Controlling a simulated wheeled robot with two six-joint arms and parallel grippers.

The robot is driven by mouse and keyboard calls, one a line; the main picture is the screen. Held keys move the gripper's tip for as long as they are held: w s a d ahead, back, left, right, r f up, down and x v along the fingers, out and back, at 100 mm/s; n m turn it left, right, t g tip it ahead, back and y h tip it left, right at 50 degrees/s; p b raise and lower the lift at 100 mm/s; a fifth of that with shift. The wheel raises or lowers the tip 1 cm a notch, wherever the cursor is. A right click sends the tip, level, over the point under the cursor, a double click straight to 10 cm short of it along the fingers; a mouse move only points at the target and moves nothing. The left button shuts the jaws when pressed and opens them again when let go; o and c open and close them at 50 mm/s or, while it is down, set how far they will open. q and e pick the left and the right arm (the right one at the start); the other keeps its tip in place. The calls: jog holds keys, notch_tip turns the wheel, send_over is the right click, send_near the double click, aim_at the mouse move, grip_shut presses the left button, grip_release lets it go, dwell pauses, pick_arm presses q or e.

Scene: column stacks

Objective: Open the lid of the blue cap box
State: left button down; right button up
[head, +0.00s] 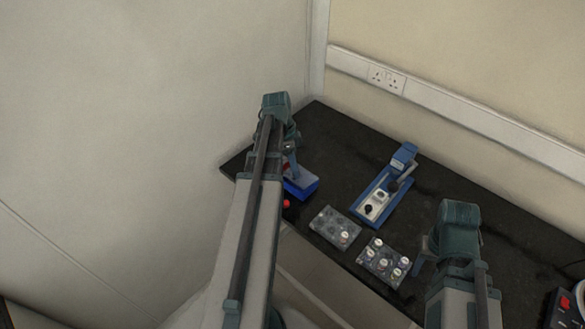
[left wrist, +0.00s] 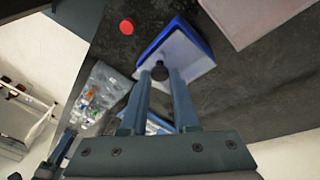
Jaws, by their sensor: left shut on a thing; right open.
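The blue cap box (head: 303,188) sits near the left end of the dark table, partly behind my left arm. In the left wrist view the box (left wrist: 151,48) shows a blue edge around a pale face. My left gripper (head: 290,158) is over the box. In the left wrist view its fingers (left wrist: 160,76) are closed on a small dark knob (left wrist: 159,72) in front of the pale face. I cannot tell how far the lid is raised. My right gripper (head: 424,250) is open, near the table's front edge, away from the box.
A red button (head: 286,203) is in front of the box. Two trays with round caps (head: 335,227) (head: 384,262) lie along the front edge. A blue press-like device (head: 385,190) stands behind them. The back right of the table is clear.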

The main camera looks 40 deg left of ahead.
pick_arm(q)
jog(key=shift+w+r+g, duration=0.25)
jog(key=shift+w+g, duration=0.2)
jog(key=shift+g, duration=0.05)
jog(key=shift+w+r+g, duration=0.25)
jog(key=shift+w+g, duration=0.2)
jog(key=shift+g, duration=0.05)
jog(key=shift+w+d+r+g, duration=0.1)
jog(key=shift+w+r+g, duration=0.3)
jog(key=shift+g, duration=0.5)
jog(key=shift+w, duration=0.1)
jog(key=c, duration=0.7)
grip_release()
jog(key=shift+o, duration=0.2)
jog(key=p+v, duration=1.2)
jog(key=v, duration=0.1)
jog(key=shift+w+r+p, duration=0.2)
jog(key=shift+r+p, duration=0.15)
jog(key=shift+p, duration=0.05)
